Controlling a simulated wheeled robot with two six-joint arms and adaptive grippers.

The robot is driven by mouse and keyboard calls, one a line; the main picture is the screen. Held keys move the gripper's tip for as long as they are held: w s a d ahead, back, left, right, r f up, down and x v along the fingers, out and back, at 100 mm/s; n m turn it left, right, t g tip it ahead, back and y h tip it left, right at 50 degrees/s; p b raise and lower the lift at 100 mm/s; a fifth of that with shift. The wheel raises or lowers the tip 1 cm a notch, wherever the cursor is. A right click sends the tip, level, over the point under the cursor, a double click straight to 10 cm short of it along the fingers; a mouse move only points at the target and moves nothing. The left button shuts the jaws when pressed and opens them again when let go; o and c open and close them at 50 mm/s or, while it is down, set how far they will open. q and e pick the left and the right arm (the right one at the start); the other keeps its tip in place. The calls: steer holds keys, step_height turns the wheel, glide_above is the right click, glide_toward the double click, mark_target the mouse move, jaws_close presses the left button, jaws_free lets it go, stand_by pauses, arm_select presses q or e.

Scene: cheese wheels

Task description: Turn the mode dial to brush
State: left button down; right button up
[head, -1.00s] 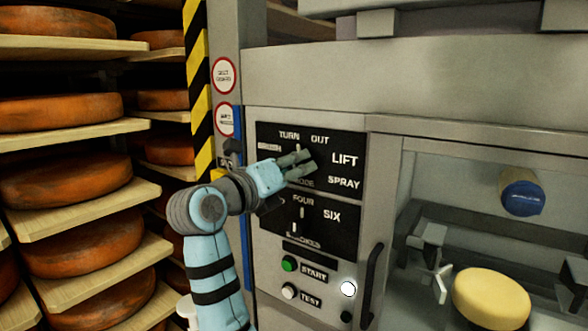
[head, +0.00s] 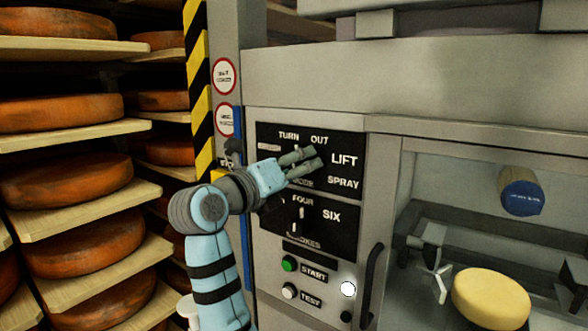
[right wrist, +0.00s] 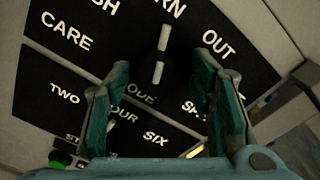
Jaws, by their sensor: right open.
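The mode dial (right wrist: 160,58) is a dark knob with white marks on the upper black panel (head: 342,143) of the machine. In the right wrist view its line points up towards TURN. The brush label (head: 269,147) is at the panel's left in the head view, blurred; only its end "SH" shows in the right wrist view. My right gripper (head: 319,158) is in front of the panel and hides most of the dial in the head view. In the right wrist view the gripper (right wrist: 160,85) is open, with one finger either side below the dial, apparently not touching it. My left gripper is out of view.
A second dial (head: 302,218) with number labels is below. Further down are a green START button (head: 289,264), a TEST button (head: 289,292) and a dark vertical handle (head: 371,285). Shelves of cheese wheels (head: 70,178) stand left; a glazed bay with a yellow wheel (head: 490,298) is right.

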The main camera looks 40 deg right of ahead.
mark_target(306, 113)
step_height(306, 113, up, 10)
steer(key=shift+r, duration=0.1)
steer(key=shift+w, duration=0.1)
